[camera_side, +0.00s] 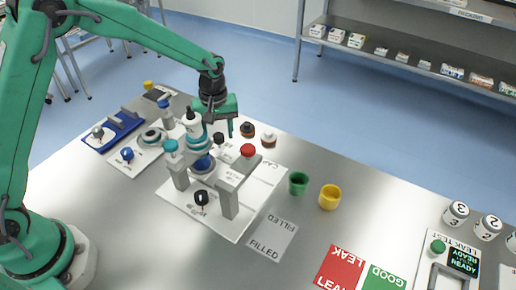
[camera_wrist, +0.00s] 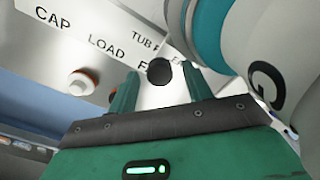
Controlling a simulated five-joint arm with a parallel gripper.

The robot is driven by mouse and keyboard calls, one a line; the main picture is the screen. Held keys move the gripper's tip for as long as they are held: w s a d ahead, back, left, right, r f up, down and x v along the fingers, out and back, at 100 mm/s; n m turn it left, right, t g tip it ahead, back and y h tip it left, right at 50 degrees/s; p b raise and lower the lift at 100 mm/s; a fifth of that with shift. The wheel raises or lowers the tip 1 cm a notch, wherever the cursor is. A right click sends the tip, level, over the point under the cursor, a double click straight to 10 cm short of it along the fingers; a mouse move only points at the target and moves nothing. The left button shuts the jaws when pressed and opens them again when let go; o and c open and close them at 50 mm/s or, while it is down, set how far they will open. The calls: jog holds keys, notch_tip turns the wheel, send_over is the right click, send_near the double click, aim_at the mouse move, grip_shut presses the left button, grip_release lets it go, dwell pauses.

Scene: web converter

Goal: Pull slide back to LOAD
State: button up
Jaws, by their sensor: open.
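The slide's black round knob (camera_wrist: 158,72) shows in the wrist view between the tips of my open gripper (camera_wrist: 158,88). It seems to stand just beyond the fingers; I cannot tell whether they touch it. Printed words CAP, LOAD and a partly hidden one starting with F run along the pale plate (camera_wrist: 100,22) behind it. In the side view my gripper (camera_side: 231,128) hangs at the back of the white station plate (camera_side: 240,232), near a small black knob (camera_side: 218,138). The slide's body is mostly hidden.
A white and teal bottle-like part (camera_side: 192,124) stands close to my gripper. A red-topped post (camera_side: 247,151) and a teal-topped post (camera_side: 171,146) rise from the station. A green cup (camera_side: 298,184) and yellow cup (camera_side: 329,197) stand right.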

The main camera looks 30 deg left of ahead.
jog(key=shift+c, duration=0.4)
grip_shut()
jog(key=d, duration=0.7)
jog(key=shift+d, duration=0.3)
jog(key=shift+o, duration=0.4)
grip_release()
